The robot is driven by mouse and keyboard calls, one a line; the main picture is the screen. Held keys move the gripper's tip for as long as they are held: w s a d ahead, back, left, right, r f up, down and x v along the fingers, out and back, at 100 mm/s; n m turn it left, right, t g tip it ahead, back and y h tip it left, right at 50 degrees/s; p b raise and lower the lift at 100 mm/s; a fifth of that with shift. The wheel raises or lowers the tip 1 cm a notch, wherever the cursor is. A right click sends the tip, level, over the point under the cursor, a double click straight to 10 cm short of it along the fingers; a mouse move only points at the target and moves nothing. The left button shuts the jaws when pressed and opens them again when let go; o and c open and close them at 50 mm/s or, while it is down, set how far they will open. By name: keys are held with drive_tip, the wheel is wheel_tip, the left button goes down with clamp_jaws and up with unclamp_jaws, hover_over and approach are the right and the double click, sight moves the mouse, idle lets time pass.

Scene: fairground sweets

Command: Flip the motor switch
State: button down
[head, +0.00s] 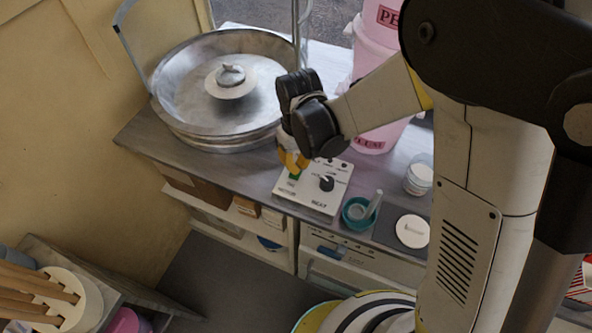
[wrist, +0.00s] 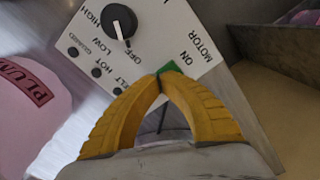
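The motor switch is a small green rocker (wrist: 170,68) on a white control panel (wrist: 205,22), by the words MOTOR and ON. It also shows in the head view (head: 294,177) at the panel's left side. My gripper (wrist: 161,77) has its two yellow fingers arched together with the tips meeting, and nothing held shows between them. The tips (head: 293,167) are right at the green switch and hide part of it. I cannot tell whether they touch it, nor which way the rocker is tilted.
A black knob (wrist: 118,22) stands on the panel near the switch. A large metal bowl (head: 180,85) is behind left on the counter. A pink tub (head: 375,128), a teal bowl (head: 358,222) and a white round lid (head: 412,231) are to the right.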

drive_tip(key=shift+r+p, duration=2.25)
drive_tip(key=shift+r, duration=1.25)
drive_tip(key=shift+d, duration=0.1)
